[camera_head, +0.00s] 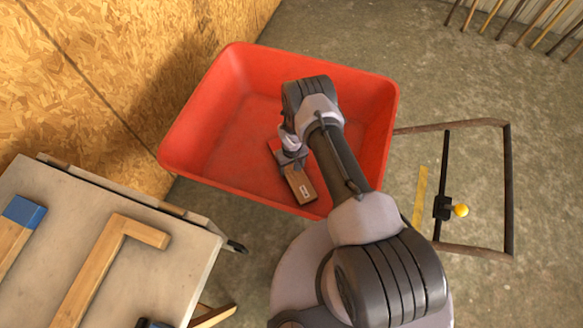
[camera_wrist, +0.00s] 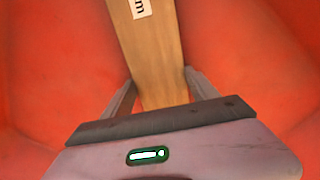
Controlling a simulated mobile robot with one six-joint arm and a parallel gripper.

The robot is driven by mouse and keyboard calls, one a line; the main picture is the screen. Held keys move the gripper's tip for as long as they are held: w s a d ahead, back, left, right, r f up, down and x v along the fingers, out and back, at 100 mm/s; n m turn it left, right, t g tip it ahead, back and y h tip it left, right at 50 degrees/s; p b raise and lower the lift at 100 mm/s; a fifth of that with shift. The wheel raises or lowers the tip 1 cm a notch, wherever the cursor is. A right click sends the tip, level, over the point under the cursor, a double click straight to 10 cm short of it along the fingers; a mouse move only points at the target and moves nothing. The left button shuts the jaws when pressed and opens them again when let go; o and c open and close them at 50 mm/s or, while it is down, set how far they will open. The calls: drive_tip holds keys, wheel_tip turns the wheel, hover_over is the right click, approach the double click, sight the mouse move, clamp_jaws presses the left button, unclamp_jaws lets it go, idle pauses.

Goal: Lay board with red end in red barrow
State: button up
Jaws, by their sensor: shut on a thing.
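The red barrow (camera_head: 222,178) stands in the middle of the head view, its tub open upward. My gripper (camera_head: 291,160) is inside the outline of the tub and shut on a wooden board (camera_head: 302,187). The board has a red end on its upper left side, partly hidden by my gripper, and a white label near its lower end. In the wrist view the board (camera_wrist: 155,55) runs up between my two fingers (camera_wrist: 160,92), with the red tub on both sides. I cannot tell whether the board touches the tub floor. My arm covers part of the tub's right side.
A table (camera_head: 165,265) at the lower left bears a blue-ended board (camera_head: 22,212) and an angled wooden piece (camera_head: 98,260). A particleboard wall (camera_head: 100,65) is at the left. The barrow's handle frame (camera_head: 508,190) extends right. Several rods (camera_head: 515,20) lean at the upper right.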

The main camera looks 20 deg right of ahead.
drive_tip(key=shift+r, duration=0.15)
drive_tip(key=shift+c, duration=0.2)
drive_tip(key=o, duration=1.7)
drive_tip(key=shift+c, duration=0.2)
